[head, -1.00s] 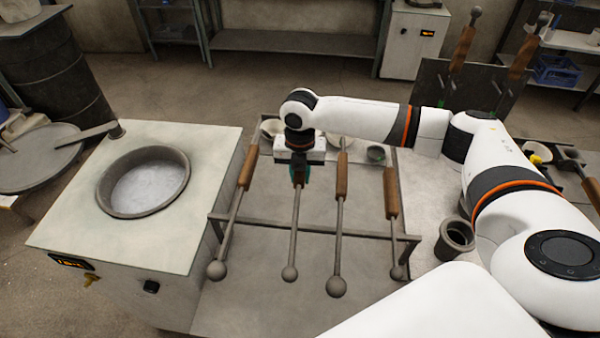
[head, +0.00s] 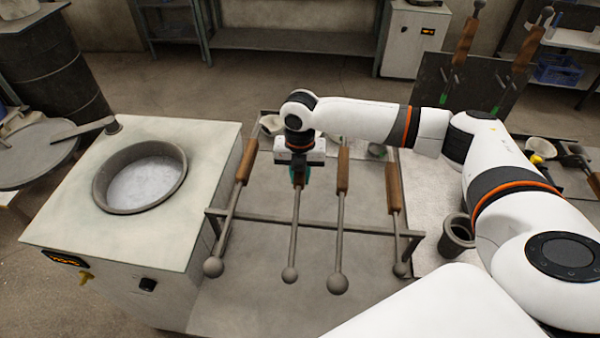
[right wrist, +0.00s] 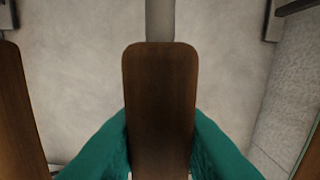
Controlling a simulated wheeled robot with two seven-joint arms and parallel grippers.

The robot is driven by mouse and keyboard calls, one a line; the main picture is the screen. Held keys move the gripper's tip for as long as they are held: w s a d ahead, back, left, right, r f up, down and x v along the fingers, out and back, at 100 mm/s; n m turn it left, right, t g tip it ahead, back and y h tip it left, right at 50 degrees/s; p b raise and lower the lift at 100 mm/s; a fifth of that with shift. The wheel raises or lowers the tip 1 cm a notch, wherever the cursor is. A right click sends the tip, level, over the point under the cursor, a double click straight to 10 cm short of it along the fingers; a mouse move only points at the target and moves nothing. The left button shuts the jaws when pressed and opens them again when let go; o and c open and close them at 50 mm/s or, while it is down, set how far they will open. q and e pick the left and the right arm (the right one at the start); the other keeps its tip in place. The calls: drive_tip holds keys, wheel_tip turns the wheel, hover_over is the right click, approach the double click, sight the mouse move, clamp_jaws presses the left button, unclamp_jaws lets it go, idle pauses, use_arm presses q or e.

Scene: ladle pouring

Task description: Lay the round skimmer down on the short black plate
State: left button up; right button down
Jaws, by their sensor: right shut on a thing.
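My right gripper (head: 298,181) is shut on the wooden handle of a long tool (head: 294,235), second from the left on the rack. The right wrist view shows the brown handle (right wrist: 160,105) between the teal fingers (right wrist: 215,150). The tool's grey rod runs toward me and ends in a ball. Its far end is hidden behind my gripper, so I cannot tell from its head whether it is the round skimmer. A dark plate (head: 576,193) lies at the right edge, partly covered by tools; I cannot tell whether it is the short black plate. My left gripper is out of view.
Other long tools lie at the left (head: 232,205) and right (head: 342,205) of the held one, across a rack bar (head: 320,225). A furnace with a round pot (head: 140,178) stands at left. A dark cup (head: 457,235) and upright dark board (head: 430,80) are at right.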

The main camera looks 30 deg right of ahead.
drive_tip(key=c, duration=1.1)
unclamp_jaws()
drive_tip(key=shift+f, duration=0.1)
drive_tip(key=shift+f, duration=0.1)
wheel_tip(320, 180, up, 11)
drive_tip(key=shift+f+b, duration=0.1)
drive_tip(key=shift+b, duration=0.8)
drive_tip(key=shift+r, duration=0.7)
wheel_tip(320, 180, up, 7)
drive_tip(key=p, duration=0.9)
